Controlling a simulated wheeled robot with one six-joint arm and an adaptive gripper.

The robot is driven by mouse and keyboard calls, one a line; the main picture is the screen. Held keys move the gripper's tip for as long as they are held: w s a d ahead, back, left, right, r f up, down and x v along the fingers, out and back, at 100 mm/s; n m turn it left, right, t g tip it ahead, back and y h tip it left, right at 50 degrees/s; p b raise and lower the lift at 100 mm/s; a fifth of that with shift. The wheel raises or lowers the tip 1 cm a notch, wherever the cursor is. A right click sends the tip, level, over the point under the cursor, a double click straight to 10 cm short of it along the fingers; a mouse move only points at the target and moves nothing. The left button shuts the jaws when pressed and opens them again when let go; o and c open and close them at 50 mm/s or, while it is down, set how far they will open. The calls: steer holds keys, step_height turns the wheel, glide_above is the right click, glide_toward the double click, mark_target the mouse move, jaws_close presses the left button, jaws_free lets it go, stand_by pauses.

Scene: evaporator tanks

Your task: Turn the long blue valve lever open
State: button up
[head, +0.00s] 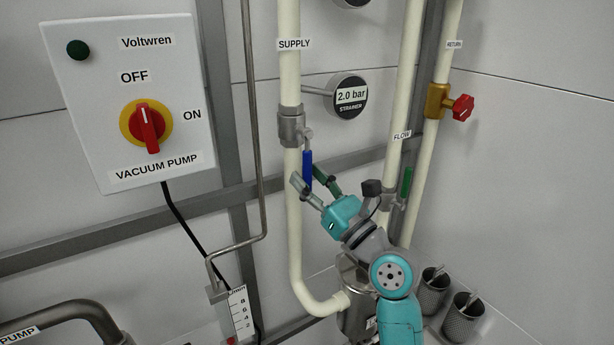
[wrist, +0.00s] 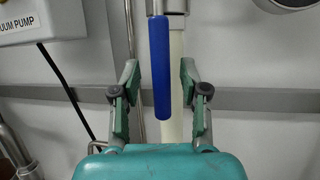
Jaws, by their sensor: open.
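The long blue valve lever (head: 307,170) hangs down from a metal valve body (head: 291,127) on the cream SUPPLY pipe (head: 292,210). It points straight down, along the pipe. In the wrist view the blue lever (wrist: 160,68) stands upright in the picture, between the two fingers. My gripper (head: 313,177) is open, with one finger on each side of the lever's lower part. In the wrist view both fingers of my gripper (wrist: 160,75) show a gap to the lever. I cannot tell how deep the lever sits between them.
A 2.0 bar gauge (head: 350,97) is right of the valve. A green lever (head: 407,182) is on the FLOW pipe (head: 404,90), and a red knob (head: 462,107) on the RETURN pipe. The vacuum pump switch box (head: 126,95) is at left. A grey rail (head: 345,162) runs behind.

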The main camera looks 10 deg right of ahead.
steer(key=v, duration=1.1)
steer(key=s+f+n+g+h, duration=0.1)
steer(key=s+f+n+h, duration=0.2)
steer(key=s+f, duration=0.4)
steer(key=s+d+f+n+g+h, duration=0.1)
steer(key=s+f+n+h, duration=0.3)
steer(key=f, duration=0.6)
steer(key=s+f+n+h, duration=0.3)
steer(key=s+f, duration=0.3)
steer(key=f, duration=0.2)
steer(key=s+f+n+g+h, duration=0.1)
steer(key=s+f+n+g, duration=0.2)
steer(key=s+n, duration=1.7)
steer(key=s+a, duration=0.1)
steer(key=s, duration=0.3)
steer(key=shift+s, duration=0.4)
